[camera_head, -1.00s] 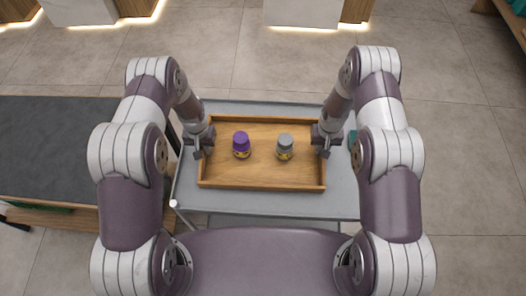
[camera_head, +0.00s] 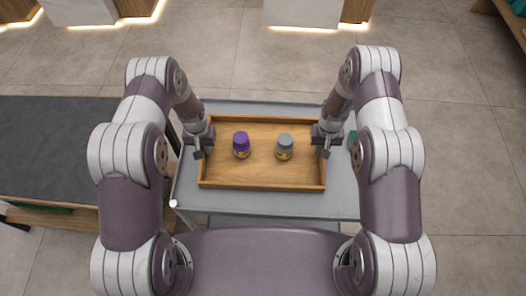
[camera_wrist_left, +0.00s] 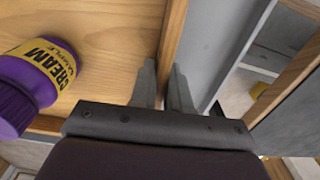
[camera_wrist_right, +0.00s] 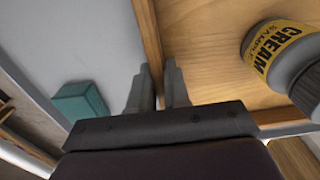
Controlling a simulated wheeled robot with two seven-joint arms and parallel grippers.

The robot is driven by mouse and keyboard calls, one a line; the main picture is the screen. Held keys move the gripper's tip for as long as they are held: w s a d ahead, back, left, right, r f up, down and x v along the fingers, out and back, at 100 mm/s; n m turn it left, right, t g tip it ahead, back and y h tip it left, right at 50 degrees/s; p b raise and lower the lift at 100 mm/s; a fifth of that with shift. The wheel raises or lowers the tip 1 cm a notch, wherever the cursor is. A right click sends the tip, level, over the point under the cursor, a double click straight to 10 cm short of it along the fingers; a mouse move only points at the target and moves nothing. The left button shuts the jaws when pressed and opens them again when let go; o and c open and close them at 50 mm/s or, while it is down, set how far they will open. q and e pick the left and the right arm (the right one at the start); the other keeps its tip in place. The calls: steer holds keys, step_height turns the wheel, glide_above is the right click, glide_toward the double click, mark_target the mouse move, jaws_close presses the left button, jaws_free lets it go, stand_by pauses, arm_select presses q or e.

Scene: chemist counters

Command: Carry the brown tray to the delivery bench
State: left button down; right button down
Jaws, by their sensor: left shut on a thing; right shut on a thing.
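The brown wooden tray (camera_head: 262,184) is on or just above a grey cart top (camera_head: 262,203) in front of me; I cannot tell whether it touches. Inside it stand a purple-capped cream jar (camera_head: 241,145) and a grey-capped cream jar (camera_head: 285,147). My left gripper (camera_head: 203,150) is shut on the tray's left wall, which shows between the fingers in the left wrist view (camera_wrist_left: 168,62). My right gripper (camera_head: 325,150) is shut on the tray's right wall, seen between the fingers in the right wrist view (camera_wrist_right: 150,40).
A dark-topped bench (camera_head: 60,145) stands close to the cart's left side. A small teal box (camera_wrist_right: 80,102) sits on the cart right of the tray. Open tiled floor (camera_head: 240,50) lies beyond the cart, with white counters (camera_head: 303,12) at the far edge.

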arm_select(q)
steer(key=shift+w+r, duration=0.1)
steer(key=shift+r, duration=0.05)
arm_select(e)
steer(key=shift+r, duration=0.15)
